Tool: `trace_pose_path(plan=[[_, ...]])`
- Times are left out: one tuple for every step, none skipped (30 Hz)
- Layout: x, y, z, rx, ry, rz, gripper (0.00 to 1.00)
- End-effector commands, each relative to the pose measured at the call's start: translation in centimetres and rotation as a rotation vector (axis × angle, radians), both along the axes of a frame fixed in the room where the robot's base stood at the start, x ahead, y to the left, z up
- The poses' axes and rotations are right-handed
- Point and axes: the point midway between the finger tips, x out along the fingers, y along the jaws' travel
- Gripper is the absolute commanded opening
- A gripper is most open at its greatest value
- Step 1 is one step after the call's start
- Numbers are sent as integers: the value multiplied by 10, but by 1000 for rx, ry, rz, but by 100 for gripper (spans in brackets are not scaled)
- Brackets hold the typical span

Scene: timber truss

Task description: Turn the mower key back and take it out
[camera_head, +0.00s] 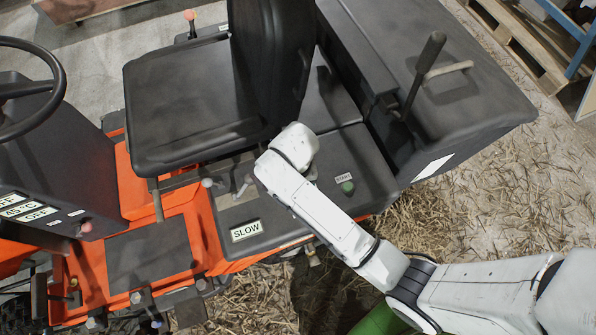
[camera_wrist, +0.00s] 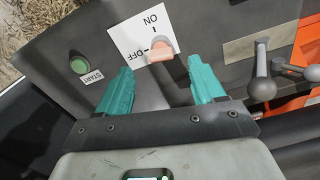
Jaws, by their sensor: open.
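The mower key (camera_wrist: 161,51) is a small pinkish-orange grip standing in its switch on a white ON/OFF label (camera_wrist: 127,42) in the wrist view. The label appears upside down. I cannot tell exactly which mark the key lines up with. My gripper (camera_wrist: 159,72) has two teal fingers, open and empty. Its fingertips point towards the key, one to each side of it, and no contact shows. In the head view my arm hides the key and the fingers, above the dark side panel (camera_head: 235,213) of the orange mower.
A green START button (camera_wrist: 80,65) is left of the label in the wrist view. Grey levers (camera_wrist: 263,85) stand on the right. In the head view the black seat (camera_head: 190,100) is behind the panel, and a tall lever (camera_head: 424,70) rises at the upper right.

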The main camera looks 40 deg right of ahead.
Motion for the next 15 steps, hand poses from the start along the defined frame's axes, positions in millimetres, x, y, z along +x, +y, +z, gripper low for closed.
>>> trace_pose_path(plan=[[-1, 0, -10, 0, 4, 0, 68], [-1, 0, -16, -1, 5, 1, 68], [-1, 0, -23, -1, 5, 1, 68], [-1, 0, -28, 0, 4, 1, 68], [-1, 0, -34, 0, 4, 1, 68], [-1, 0, -40, -1, 3, 1, 68], [-1, 0, -45, 0, 4, 1, 68], [-1, 0, -50, 0, 2, 1, 68], [-1, 0, -56, 0, 4, 1, 68], [-1, 0, -59, 0, 1, 1, 68], [-1, 0, -63, 0, 1, 1, 68], [-1, 0, -67, 0, 1, 1, 68], [0, 0, -70, 0, 1, 1, 68], [-1, 0, -73, 0, 1, 1, 68], [-1, 0, -75, 0, 1, 1, 68]])
